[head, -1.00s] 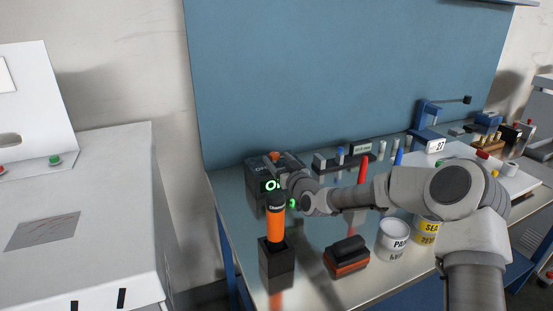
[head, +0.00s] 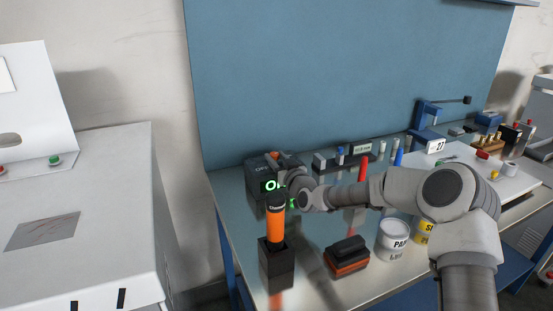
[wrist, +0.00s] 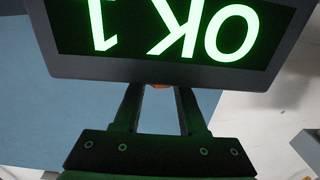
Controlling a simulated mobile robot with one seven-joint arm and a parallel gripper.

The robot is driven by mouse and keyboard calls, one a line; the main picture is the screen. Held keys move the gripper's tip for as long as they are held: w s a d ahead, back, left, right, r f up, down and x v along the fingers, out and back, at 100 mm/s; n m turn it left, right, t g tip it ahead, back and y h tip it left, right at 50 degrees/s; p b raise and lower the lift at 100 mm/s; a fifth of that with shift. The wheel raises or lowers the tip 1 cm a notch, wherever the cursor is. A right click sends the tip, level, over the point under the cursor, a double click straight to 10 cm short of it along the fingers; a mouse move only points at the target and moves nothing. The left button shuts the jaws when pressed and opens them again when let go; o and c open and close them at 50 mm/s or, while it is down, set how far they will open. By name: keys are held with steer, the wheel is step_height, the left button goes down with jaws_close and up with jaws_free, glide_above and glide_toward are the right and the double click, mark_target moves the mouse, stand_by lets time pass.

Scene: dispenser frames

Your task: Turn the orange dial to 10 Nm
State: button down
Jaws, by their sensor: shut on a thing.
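The dark tester box (head: 256,170) stands at the back left of the bench, with a lit green display (head: 268,186). The orange dial (head: 275,155) shows as a small patch at the top of the box. In the wrist view, the display (wrist: 180,28) appears upside down and reads "OK" and a "1", with the rest cut off by the frame edge. The dial's setting cannot be read.
An orange-and-black tool (head: 276,220) stands upright in a black holder (head: 276,265) in front of the box. A black-and-orange block (head: 347,255), a paint can (head: 393,236) and a yellow can (head: 425,232) stand below my arm. A blue panel (head: 330,75) rises behind.

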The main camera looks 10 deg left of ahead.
steer(key=shift+f+n+g+y+b, duration=0.15)
steer(key=shift+n+g+y+b, duration=0.25)
steer(key=shift+b, duration=0.45)
steer(key=shift+r+n+g+y, duration=0.3)
steer(key=shift+n+g+y, duration=0.3)
steer(key=shift+g+y, duration=0.15)
steer(key=shift+y, duration=0.35)
steer(key=shift+w+n+g, duration=0.1)
steer(key=shift+n+g, duration=0.4)
steer(key=shift+g, duration=0.05)
steer(key=shift+c, duration=2.3)
jaws_free()
steer(key=shift+f, duration=0.1)
steer(key=shift+d, duration=0.1)
